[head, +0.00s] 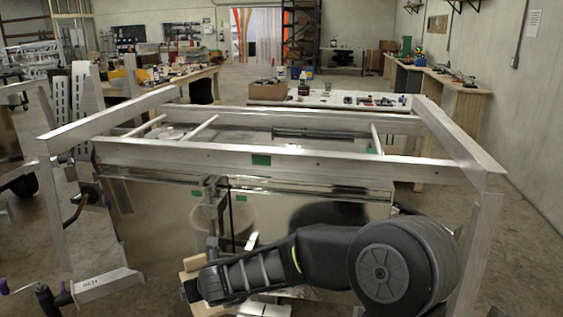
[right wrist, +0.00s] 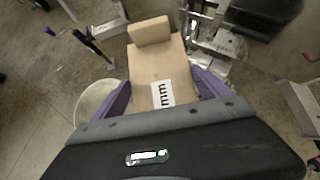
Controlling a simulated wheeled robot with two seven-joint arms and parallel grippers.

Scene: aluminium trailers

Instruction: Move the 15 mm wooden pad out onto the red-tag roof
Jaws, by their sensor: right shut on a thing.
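The wooden pad (right wrist: 155,62) is light brown, with a raised block across its far end. Its white label reads "mm"; the number is hidden. My right gripper (right wrist: 162,85) is shut on it, a purple finger at each side. In the head view the pad (head: 194,262) shows partly beyond my right gripper (head: 203,284), low in front of the frame. An aluminium trailer frame (head: 320,165) spans the view, with a green tag (head: 261,160) on its near beam. I see no red tag. My left gripper is out of view.
Shiny sheet panels hang below the near beam. A corner post (head: 480,245) stands at the right and another at the left. A crank with a purple grip (head: 5,287) is at lower left. A white table (head: 340,99) with small parts stands behind the frame.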

